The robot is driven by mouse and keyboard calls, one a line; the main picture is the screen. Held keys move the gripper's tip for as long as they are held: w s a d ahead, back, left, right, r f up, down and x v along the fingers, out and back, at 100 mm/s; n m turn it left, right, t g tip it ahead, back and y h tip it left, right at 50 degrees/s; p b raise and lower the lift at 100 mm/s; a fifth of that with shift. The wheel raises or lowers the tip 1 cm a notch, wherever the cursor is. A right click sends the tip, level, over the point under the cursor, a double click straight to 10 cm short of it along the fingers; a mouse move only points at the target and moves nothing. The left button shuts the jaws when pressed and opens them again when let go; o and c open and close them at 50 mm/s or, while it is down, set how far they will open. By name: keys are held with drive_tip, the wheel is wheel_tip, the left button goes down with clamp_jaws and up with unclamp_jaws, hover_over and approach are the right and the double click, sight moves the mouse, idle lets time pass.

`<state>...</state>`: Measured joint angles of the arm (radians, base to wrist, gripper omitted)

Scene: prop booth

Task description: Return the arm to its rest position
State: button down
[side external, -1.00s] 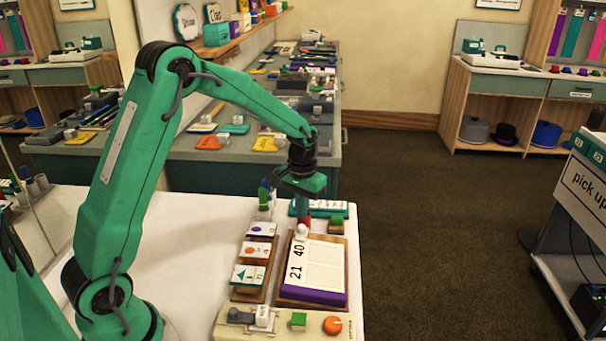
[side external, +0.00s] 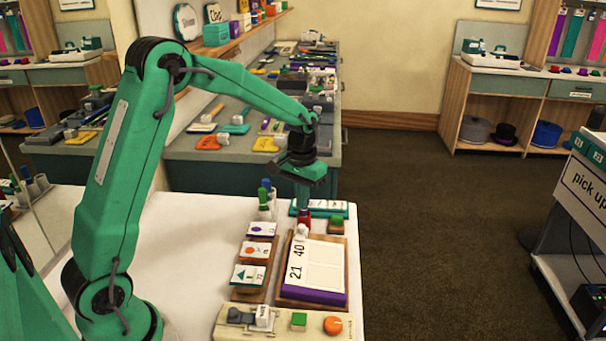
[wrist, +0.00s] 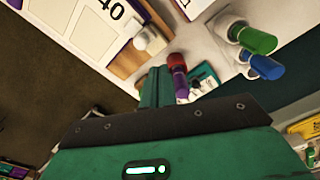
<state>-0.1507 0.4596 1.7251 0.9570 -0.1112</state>
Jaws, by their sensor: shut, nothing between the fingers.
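My gripper (side external: 304,196) is shut and empty, pointing down above the far part of the white table (side external: 190,230). Its closed green fingers show in the wrist view (wrist: 155,84). A red-and-purple upright piece (wrist: 177,72) shows just beyond the fingertips there. I cannot tell the exact gap between them. My arm is raised and bent, reaching out from the left.
Below my gripper are a board reading 21 and 40 (side external: 322,265) and a white knobbed piece (side external: 301,231). Green and blue markers (side external: 265,190) stand left of it. Picture cards (side external: 249,274) and a control strip (side external: 284,323) lie nearer. The air above is clear.

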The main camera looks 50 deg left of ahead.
drive_tip(key=shift+r, duration=0.1)
drive_tip(key=s+d+r+m+t, duration=0.1)
drive_tip(key=s+r, duration=0.3)
drive_tip(key=s, duration=0.4)
drive_tip(key=s+d+r+m+t, duration=0.1)
drive_tip(key=s+d+r+t, duration=0.1)
drive_tip(key=s+r, duration=0.3)
drive_tip(key=s+d+r+m+t, duration=0.1)
drive_tip(key=s+d+r, duration=0.3)
drive_tip(key=s, duration=0.7)
drive_tip(key=shift+r+t, duration=0.4)
drive_tip(key=shift+t, duration=0.4)
